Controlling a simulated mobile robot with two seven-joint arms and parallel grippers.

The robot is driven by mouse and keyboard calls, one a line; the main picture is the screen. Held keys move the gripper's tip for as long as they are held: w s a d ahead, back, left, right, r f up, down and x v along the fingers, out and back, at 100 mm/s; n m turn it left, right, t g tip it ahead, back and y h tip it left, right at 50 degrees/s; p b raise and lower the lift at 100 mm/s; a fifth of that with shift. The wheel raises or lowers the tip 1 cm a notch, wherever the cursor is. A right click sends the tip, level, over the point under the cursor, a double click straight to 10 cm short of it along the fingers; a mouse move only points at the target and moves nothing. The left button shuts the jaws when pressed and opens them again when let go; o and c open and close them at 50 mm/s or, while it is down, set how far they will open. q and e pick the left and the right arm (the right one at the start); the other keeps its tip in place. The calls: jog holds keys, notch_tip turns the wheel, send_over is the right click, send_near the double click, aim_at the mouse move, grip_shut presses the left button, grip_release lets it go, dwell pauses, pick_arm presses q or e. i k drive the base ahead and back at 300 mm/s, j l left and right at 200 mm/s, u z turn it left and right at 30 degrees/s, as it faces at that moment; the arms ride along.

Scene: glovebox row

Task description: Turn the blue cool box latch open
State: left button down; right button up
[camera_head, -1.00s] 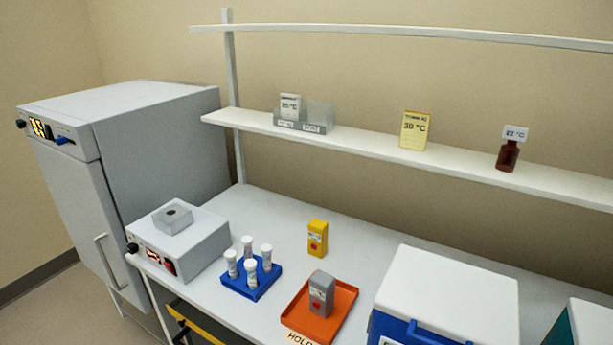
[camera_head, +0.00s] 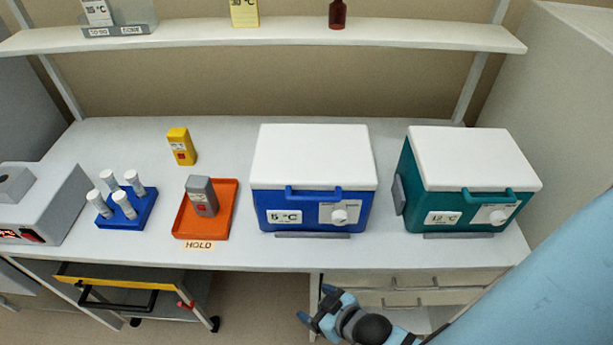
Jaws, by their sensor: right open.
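The blue cool box (camera_head: 265,208) stands on the bench at the middle of the head view, with a white lid (camera_head: 312,155) that lies closed. Its front carries a "5 °C" label, a blue handle and a round white latch knob (camera_head: 340,216) on a pale plate. My right gripper (camera_head: 317,308) is open and empty, below and in front of the bench edge, a little left of the knob and apart from it. My left gripper is not in view.
A teal cool box (camera_head: 460,205) with a similar knob stands to the right. Left are an orange tray (camera_head: 232,200) holding a grey device, a yellow device (camera_head: 181,147) and a blue tube rack (camera_head: 140,212).

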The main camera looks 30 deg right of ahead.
aim_at(340, 217)
jog(key=z, duration=1.25)
